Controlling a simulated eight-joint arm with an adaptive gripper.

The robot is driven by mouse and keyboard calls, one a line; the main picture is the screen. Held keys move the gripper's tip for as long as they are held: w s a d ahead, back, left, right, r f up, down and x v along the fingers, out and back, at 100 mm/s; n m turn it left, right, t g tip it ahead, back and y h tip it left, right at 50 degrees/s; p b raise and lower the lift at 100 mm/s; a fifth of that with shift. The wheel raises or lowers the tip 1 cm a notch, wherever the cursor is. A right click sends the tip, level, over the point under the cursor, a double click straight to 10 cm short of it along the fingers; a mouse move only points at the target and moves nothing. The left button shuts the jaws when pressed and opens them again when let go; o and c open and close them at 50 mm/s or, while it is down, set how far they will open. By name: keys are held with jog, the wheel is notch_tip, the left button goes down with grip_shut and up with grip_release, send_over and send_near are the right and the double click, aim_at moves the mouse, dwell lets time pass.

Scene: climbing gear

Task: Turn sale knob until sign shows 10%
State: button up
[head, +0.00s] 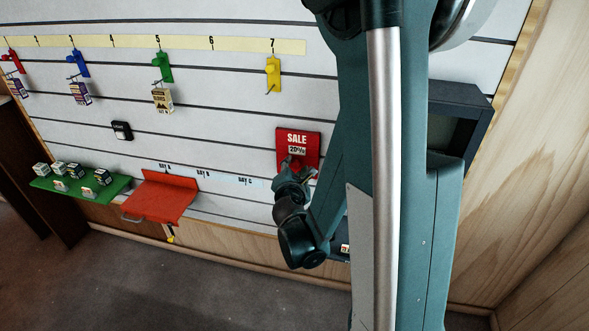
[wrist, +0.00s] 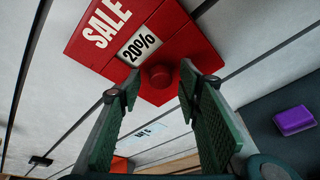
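The red SALE sign (head: 298,140) hangs on the slatted wall, left of my arm in the head view. It also fills the top of the wrist view (wrist: 92,62). Its small white window (wrist: 139,46) reads 20%. The round red sale knob (wrist: 159,76) sticks out of the sign just below the window. My gripper (wrist: 157,90) is open, with one green finger on each side of the knob. Gaps show between the fingers and the knob, so I see no clear contact. In the head view my gripper (head: 290,166) covers the sign's lower part.
A red shelf (head: 165,196) and a green shelf (head: 75,184) with small boxes stand out from the wall at left. Coloured hooks, including a yellow one (head: 273,72), line the wall above. A dark box (head: 460,110) is behind my arm at right. A purple block (wrist: 294,120) shows at right in the wrist view.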

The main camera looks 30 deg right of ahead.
jog(key=shift+w+d+f, duration=0.15)
jog(key=shift+w+d, duration=0.1)
jog(key=shift+w, duration=0.05)
jog(key=c, duration=0.9)
jog(key=shift+m+t, duration=0.5)
jog(key=shift+m, duration=0.6)
jog(key=o, duration=0.9)
